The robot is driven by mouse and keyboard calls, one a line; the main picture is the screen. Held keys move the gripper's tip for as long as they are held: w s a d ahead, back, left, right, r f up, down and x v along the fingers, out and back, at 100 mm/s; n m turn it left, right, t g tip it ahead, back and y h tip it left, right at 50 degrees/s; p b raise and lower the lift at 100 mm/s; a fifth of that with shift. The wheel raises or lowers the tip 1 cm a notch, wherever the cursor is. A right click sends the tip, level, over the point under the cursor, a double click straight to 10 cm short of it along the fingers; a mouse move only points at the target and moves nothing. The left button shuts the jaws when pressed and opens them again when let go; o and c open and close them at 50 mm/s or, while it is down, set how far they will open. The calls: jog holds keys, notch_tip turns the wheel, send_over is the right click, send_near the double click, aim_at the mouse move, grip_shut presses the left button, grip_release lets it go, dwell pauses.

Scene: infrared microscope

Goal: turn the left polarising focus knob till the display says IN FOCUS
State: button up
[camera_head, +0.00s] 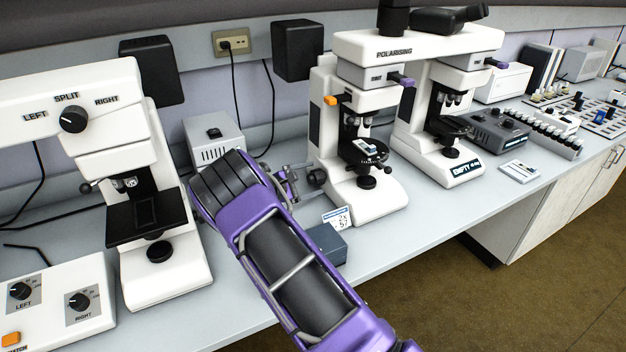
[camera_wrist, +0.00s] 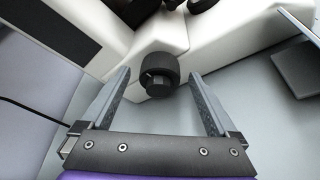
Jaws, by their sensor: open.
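The left polarising microscope (camera_head: 378,208) is white and stands mid-bench under the POLARISING bridge (camera_head: 420,42). Its focus knob (camera_head: 317,177) is a dark stepped cylinder low on its left side. In the wrist view the knob (camera_wrist: 159,68) lies ahead, between the fingertips, with a narrower cap facing me. My gripper (camera_head: 300,182) is open and empty, and its fingers (camera_wrist: 158,80) stand either side of the knob with visible gaps. I cannot make out any IN FOCUS text. A display on the right polarising microscope reads EMPTY (camera_head: 466,170).
A small dark box (camera_head: 326,243) and a printed card (camera_head: 337,217) sit near the front edge, close to my arm. A SPLIT microscope (camera_head: 165,270) stands at the left. A grey box (camera_head: 213,138) is behind my gripper.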

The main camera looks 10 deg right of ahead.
jog(key=shift+w+d+f, duration=0.15)
jog(key=shift+w+d, duration=0.2)
jog(key=shift+d, duration=0.1)
jog(key=c, duration=1.4)
jog(key=shift+o, duration=0.2)
